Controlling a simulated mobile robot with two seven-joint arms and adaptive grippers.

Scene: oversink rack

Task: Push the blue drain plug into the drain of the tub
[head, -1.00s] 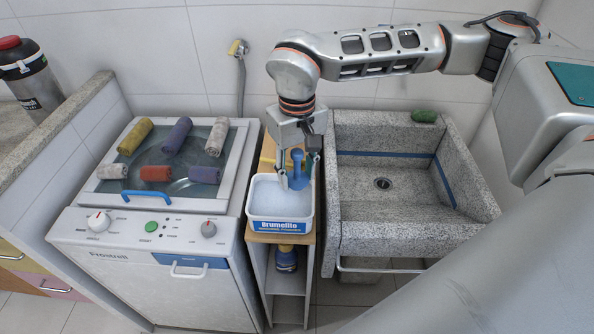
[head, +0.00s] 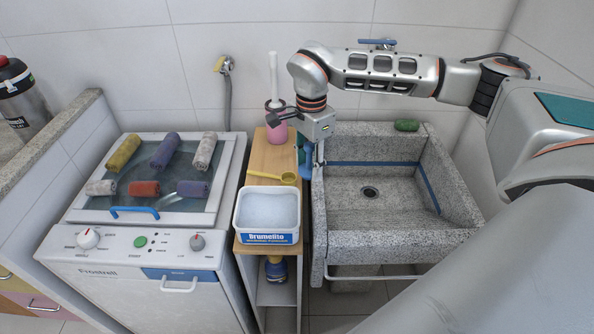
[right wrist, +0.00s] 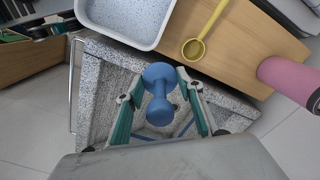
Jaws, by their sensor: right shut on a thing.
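The blue drain plug (head: 306,168) is dumbbell-shaped with a round knob at each end. My right gripper (head: 309,152) is shut on it and holds it near the left rim of the tub. In the right wrist view the plug (right wrist: 158,88) sits between the fingers of the right gripper (right wrist: 157,84). The grey granite tub (head: 400,238) stands at the right. Its dark round drain (head: 369,192) is open in the basin floor, to the right of the plug and lower. My left gripper is not in view.
A white tub of powder (head: 267,212) stands on a narrow wooden shelf (head: 262,160) left of the tub, with a yellow scoop (head: 287,178) and a pink bottle (head: 276,134). The basin is otherwise clear.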

